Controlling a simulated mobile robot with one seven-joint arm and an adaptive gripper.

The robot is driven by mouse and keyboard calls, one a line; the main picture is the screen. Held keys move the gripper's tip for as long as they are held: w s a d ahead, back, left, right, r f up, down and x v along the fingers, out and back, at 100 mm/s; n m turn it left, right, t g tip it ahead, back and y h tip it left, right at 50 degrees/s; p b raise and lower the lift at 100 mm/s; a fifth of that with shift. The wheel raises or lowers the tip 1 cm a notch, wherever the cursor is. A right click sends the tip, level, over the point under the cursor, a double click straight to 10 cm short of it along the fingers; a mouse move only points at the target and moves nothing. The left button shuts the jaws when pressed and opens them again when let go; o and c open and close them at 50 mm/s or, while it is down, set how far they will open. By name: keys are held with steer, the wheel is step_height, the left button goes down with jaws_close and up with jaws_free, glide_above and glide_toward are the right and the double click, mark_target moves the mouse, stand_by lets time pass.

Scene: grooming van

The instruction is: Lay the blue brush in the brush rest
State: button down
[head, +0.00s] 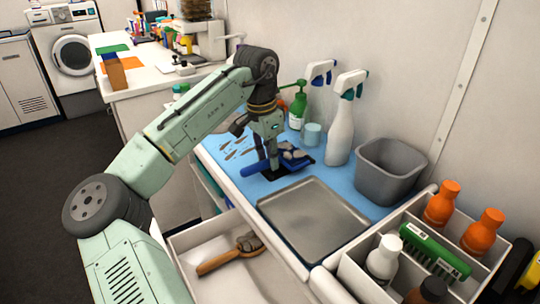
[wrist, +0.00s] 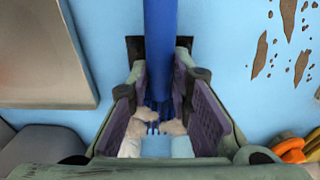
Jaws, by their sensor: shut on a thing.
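The blue brush (head: 254,170) is between the fingers of my gripper (head: 273,158), low over the blue mat. Its handle points left in the head view, and its head with grey-tan tufts lies to the right of the fingers. In the wrist view the blue handle (wrist: 159,45) runs up between the fingers of my gripper (wrist: 160,75), with blue bristles below. A small black piece (head: 272,178) on the mat lies under the brush; it also shows behind the handle in the wrist view (wrist: 133,48). I cannot tell if it is the brush rest, or if the brush touches it.
A metal tray (head: 314,218) lies in front of the brush. Spray bottles (head: 341,125), a teal cup (head: 312,133) and a grey bin (head: 386,170) stand behind. A divided caddy (head: 349,270) is at right. An open drawer (head: 190,240) holds a wooden-handled brush (head: 218,262).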

mark_target(264, 161)
steer(key=shift+f, duration=0.35)
steer(key=shift+s+f, duration=0.1)
steer(key=shift+f, duration=0.15)
steer(key=c, duration=1.5)
jaws_free()
steer(key=shift+f, duration=0.1)
steer(key=shift+o, duration=0.2)
step_height(264, 161, up, 13)
steer(key=a, duration=0.1)
steer(key=shift+s+a, duration=0.2)
steer(key=shift+s, duration=0.15)
